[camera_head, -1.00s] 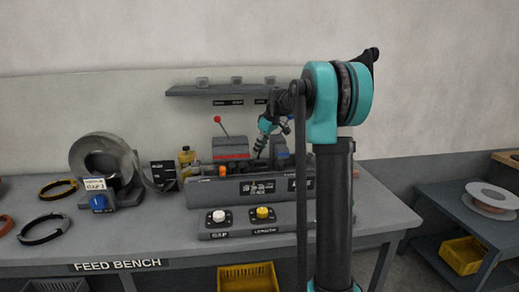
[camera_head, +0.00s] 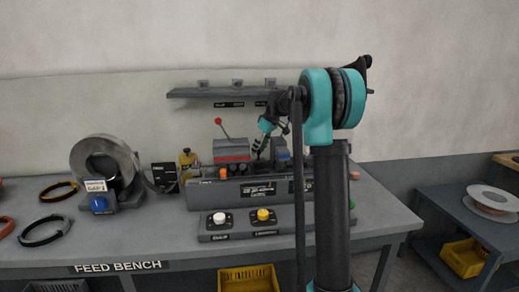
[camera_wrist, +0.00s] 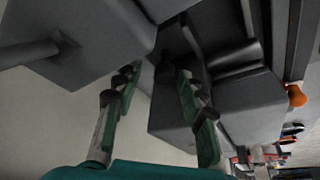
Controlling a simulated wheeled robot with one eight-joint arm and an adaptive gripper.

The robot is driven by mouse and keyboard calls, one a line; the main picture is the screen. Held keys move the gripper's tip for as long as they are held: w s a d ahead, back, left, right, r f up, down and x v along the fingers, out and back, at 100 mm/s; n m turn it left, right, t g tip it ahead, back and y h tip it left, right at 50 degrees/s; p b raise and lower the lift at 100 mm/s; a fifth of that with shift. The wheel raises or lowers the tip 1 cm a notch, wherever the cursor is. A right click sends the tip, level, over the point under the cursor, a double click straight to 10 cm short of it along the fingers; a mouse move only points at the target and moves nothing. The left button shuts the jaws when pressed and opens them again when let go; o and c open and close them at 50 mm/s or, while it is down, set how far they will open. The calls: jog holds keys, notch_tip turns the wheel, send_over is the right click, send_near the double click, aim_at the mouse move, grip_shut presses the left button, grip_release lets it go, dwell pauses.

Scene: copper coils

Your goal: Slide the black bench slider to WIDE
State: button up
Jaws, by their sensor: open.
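My gripper (camera_head: 258,152) hangs from my arm over the back part of the dark bench machine (camera_head: 232,194). In the wrist view my gripper's two fingers (camera_wrist: 158,92) are apart, with nothing seen held between them. Grey blocks and a dark part lie beyond and beside the fingers. I cannot pick out the black slider with certainty in either view; it may be among the dark parts near the fingers or hidden by my arm. The labels on the machine's front are too small to read for WIDE.
An orange knob (camera_wrist: 296,95) shows right of the fingers. A red-knobbed lever (camera_head: 218,122) stands behind the machine, below a wall shelf (camera_head: 222,92). A button box (camera_head: 240,235) sits in front; a metal coil (camera_head: 103,160) stands at left.

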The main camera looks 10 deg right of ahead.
jog(key=v, duration=1.2)
